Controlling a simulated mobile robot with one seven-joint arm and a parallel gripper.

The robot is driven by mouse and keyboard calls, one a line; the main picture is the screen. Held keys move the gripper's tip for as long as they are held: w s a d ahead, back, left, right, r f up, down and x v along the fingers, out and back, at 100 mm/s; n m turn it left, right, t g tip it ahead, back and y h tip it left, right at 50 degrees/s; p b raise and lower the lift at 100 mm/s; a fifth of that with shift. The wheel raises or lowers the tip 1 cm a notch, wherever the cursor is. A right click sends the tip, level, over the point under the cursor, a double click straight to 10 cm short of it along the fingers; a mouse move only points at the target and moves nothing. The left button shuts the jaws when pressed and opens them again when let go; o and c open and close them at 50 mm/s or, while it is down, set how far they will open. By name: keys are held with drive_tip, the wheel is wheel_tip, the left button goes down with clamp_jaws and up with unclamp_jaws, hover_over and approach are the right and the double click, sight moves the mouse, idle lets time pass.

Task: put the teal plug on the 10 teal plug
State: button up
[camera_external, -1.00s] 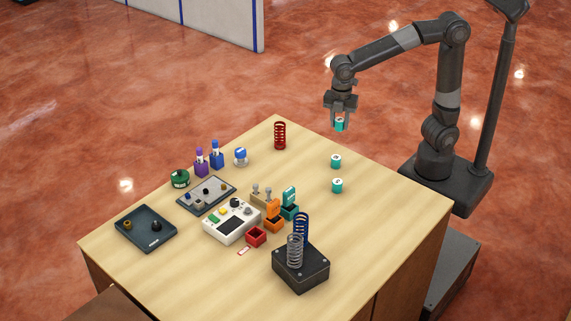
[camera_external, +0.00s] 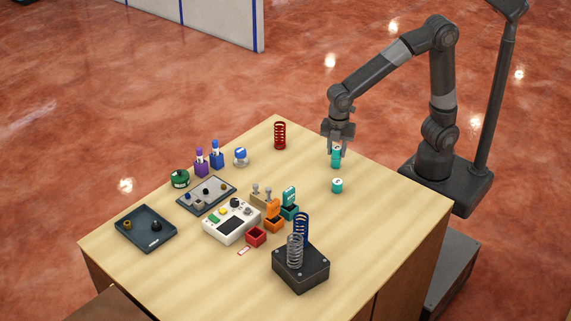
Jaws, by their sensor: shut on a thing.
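My gripper (camera_external: 337,148) points down over the right part of the table and is shut on a teal plug (camera_external: 337,151) with a white top. The held plug is directly above another teal plug (camera_external: 336,164) that stands on the table. The two look stacked or nearly so; I cannot tell whether they touch. A third teal plug (camera_external: 337,186) with a white top stands upright on the table, nearer the camera and apart from them. The marks on the tops are too small to read.
A red spring (camera_external: 280,135) stands left of my gripper. Teal (camera_external: 289,211) and orange (camera_external: 274,223) holders, a white control box (camera_external: 232,221) and a black block (camera_external: 300,273) with springs stand nearer the camera. The table (camera_external: 390,205) is clear right of the plugs.

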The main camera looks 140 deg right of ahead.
sight(338, 147)
drive_tip(key=shift+f, duration=0.15)
drive_tip(key=o, duration=1)
wheel_tip(338, 147, up, 12)
drive_tip(key=s+a+m+t, duration=0.1)
drive_tip(key=s+a+t, duration=0.1)
drive_tip(key=s+a, duration=0.2)
drive_tip(key=s+a+f+m+t, duration=0.1)
drive_tip(key=s+a, duration=0.3)
drive_tip(key=a, duration=0.6)
drive_tip(key=s+a+m+t, duration=0.2)
drive_tip(key=s+a, duration=0.2)
drive_tip(key=a, duration=0.4)
drive_tip(key=shift+f+m+t, duration=0.15)
drive_tip(key=shift+m+t, duration=0.15)
